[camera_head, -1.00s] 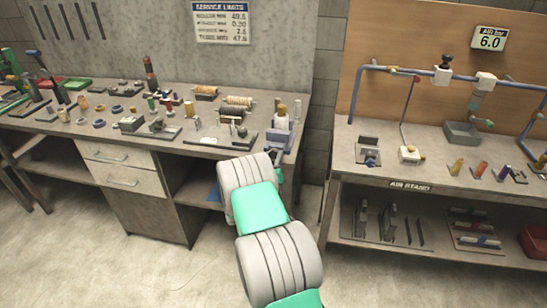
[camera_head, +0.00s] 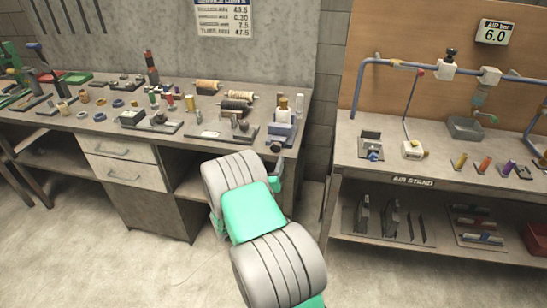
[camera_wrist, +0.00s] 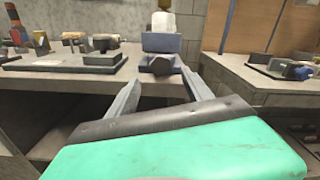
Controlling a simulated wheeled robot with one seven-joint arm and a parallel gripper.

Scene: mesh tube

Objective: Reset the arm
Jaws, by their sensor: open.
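My arm, grey and green, reaches forward from the bottom of the head view toward the right end of the left workbench (camera_head: 60,123). In the wrist view my gripper (camera_wrist: 161,90) has its two fingers spread apart with nothing between them. Just beyond the fingertips, a blue-grey block with a dark round knob (camera_wrist: 162,66) stands at the bench edge, with a pale bottle (camera_wrist: 161,22) above it. The same block (camera_head: 282,132) shows in the head view at the bench's right corner. The gripper itself is largely hidden behind my arm in the head view.
The left bench holds spools (camera_head: 207,87), rings and small fixtures. A narrow gap separates the benches. The floor (camera_head: 100,265) at left is clear.

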